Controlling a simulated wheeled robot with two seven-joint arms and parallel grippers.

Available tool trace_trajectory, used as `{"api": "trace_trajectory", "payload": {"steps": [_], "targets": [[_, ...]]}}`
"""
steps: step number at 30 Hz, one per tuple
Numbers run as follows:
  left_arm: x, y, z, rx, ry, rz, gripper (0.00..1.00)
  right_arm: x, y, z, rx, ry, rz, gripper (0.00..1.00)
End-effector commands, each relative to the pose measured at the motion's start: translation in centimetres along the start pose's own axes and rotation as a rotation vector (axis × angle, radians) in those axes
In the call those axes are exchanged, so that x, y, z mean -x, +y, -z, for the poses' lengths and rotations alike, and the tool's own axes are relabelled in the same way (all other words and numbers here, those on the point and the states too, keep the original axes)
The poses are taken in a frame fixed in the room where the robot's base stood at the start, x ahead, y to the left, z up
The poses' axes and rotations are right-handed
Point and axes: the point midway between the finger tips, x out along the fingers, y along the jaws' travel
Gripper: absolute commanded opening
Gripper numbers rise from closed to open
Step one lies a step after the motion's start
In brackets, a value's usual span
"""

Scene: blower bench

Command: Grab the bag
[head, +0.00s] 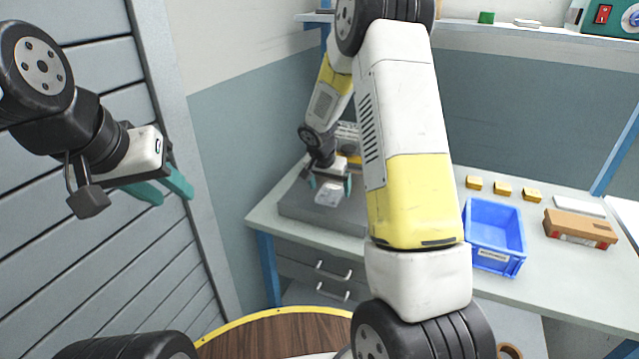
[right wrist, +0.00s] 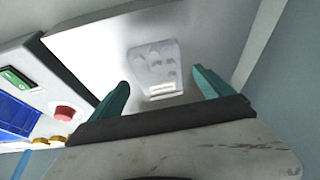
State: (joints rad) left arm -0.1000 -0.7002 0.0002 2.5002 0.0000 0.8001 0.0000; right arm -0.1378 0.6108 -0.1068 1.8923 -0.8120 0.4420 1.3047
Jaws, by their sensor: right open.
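The bag (head: 329,193) is a small clear plastic pouch with a pale label. It lies on a grey metal surface (head: 300,210) on the bench. In the right wrist view the bag (right wrist: 154,68) lies between and just beyond the two teal fingers. My right gripper (head: 331,184) is open above the bag; it also shows in the right wrist view (right wrist: 161,90). I cannot tell whether the fingers touch the bag. My left gripper (head: 166,188) hangs at the left near the grey shutter, with its two teal fingers apart and nothing between them.
A blue crate (head: 493,262) stands on the bench right of my right arm. Several yellow blocks (head: 503,189) and a brown box (head: 580,228) lie behind and beside it. A machine with a red button (right wrist: 64,113) stands near the bag. A round wooden table (head: 270,335) is in front.

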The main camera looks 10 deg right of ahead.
Motion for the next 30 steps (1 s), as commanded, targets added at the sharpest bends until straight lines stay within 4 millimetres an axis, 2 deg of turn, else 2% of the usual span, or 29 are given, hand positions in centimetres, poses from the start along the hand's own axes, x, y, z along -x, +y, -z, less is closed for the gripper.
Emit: {"api": "trace_trajectory", "payload": {"steps": [5,21,30], "targets": [[0.0,0.0,0.0,0.0,0.0,0.0,0.36,-1.5,0.0,0.1,-0.001,0.0,0.0,0.91],[0.0,0.0,0.0,0.0,0.0,0.0,0.36,-1.7,0.0,-0.1,0.0,0.0,0.001,0.91],[0.0,0.0,0.0,0.0,0.0,0.0,0.36,-1.7,0.0,0.0,0.0,0.0,0.001,0.32]]}}
